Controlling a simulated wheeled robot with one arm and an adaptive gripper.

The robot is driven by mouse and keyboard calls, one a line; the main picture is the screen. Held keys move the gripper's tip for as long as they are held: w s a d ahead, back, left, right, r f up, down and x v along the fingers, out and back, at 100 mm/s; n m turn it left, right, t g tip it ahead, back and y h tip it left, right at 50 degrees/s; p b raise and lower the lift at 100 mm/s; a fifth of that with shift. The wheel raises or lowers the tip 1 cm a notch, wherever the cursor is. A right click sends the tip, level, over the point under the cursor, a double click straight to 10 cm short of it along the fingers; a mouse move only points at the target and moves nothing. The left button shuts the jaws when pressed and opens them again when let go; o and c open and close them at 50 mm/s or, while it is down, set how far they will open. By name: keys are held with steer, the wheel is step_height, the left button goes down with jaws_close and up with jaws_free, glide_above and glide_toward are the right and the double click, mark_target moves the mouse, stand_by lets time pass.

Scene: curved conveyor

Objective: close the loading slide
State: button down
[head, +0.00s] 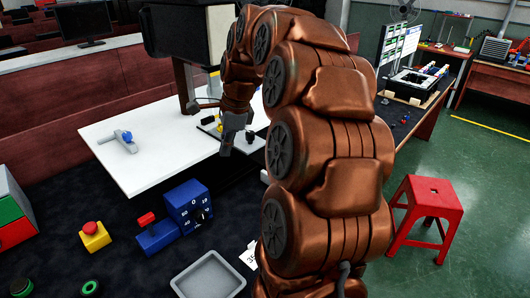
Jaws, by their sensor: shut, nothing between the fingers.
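My gripper (225,150) is shut and empty. It points down over the white tabletop (155,122), near its right part, beside a small yellow and black device (211,124). My arm covers much of the area right of it. I cannot tell for sure which part is the loading slide.
A blue-grey tool (121,141) lies on the white table. A yellow box with a red button (94,235), a grey tray (208,276) and green buttons (90,288) are on the dark surface in front. A red stool (432,212) stands on the green floor at right.

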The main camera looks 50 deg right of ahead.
mark_target(253, 138)
steer(key=s+d+f+m+t+h+b, duration=0.1)
steer(key=d+f+m+t+b, duration=0.2)
steer(key=d+m, duration=1.4)
steer(key=w+d+f+n, duration=0.1)
steer(key=f, duration=0.2)
steer(key=w+d+f+n+p, duration=0.1)
steer(key=d+f+n, duration=0.1)
steer(key=f, duration=0.1)
steer(key=w+d+f+n+g+p, duration=0.1)
steer(key=f, duration=0.2)
steer(key=shift+w+d+f+n, duration=0.2)
steer(key=shift+d+f+n, duration=0.05)
steer(key=shift+d+n, duration=0.15)
steer(key=shift+w+f+p, duration=0.1)
steer(key=shift+w+p, duration=0.65)
steer(key=shift+w, duration=1.3)
steer(key=shift+d, duration=0.1)
steer(key=shift+w+p, duration=0.75)
steer(key=shift+w, duration=2.2)
